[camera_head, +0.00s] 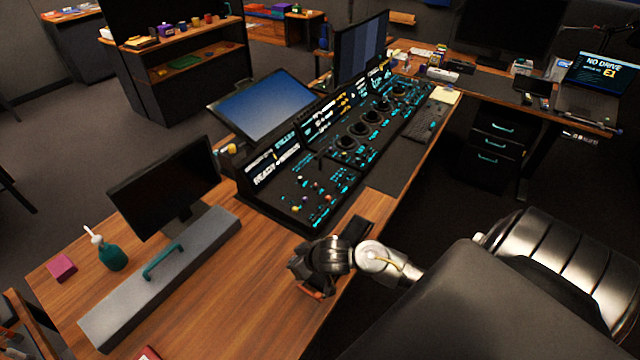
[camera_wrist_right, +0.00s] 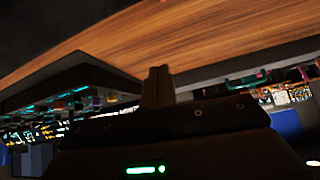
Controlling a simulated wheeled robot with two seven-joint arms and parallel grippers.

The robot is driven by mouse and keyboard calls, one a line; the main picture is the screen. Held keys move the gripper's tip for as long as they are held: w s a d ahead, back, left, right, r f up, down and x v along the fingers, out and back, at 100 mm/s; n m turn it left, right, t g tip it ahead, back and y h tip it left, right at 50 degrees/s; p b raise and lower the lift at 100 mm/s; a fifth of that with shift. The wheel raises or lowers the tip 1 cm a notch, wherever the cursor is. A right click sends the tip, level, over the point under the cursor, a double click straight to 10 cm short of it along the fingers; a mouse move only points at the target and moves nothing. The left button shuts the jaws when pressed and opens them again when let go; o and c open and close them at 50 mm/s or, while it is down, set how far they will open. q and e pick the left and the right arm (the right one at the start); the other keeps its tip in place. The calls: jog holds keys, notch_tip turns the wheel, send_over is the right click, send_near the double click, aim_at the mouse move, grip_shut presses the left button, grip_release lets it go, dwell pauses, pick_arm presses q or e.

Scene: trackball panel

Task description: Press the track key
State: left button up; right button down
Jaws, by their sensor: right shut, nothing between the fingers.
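The trackball panel (camera_head: 340,150) is a long black console on the wooden desk, with lit cyan markings, several dark round trackballs or rings and small coloured knobs. The track key cannot be told apart at this size. My right gripper (camera_head: 312,286) is over the desk in front of the panel's near left end, apart from it. In the right wrist view its fingers (camera_wrist_right: 158,82) are shut and empty, and the panel (camera_wrist_right: 75,95) appears tilted behind them. My left gripper is not in view.
A grey bar with a teal handle (camera_head: 163,260), a dark monitor (camera_head: 160,190) and a teal bottle (camera_head: 112,256) stand at the desk's left. A tilted blue screen (camera_head: 262,104) stands behind the panel. Bare desk (camera_head: 240,290) lies left of my gripper.

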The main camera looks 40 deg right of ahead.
jog(key=w+d+r+m+y, duration=0.1)
jog(key=w+d+r, duration=0.2)
jog(key=w+d, duration=0.5)
notch_tip(320, 180, up, 7)
jog(key=m+g, duration=0.1)
jog(key=m, duration=0.4)
send_over(322, 208)
jog(key=shift+f, duration=0.1)
notch_tip(322, 208, down, 7)
jog(key=b, duration=0.9)
jog(key=shift+r, duration=0.2)
jog(key=shift+f, duration=1)
jog(key=shift+f, duration=0.2)
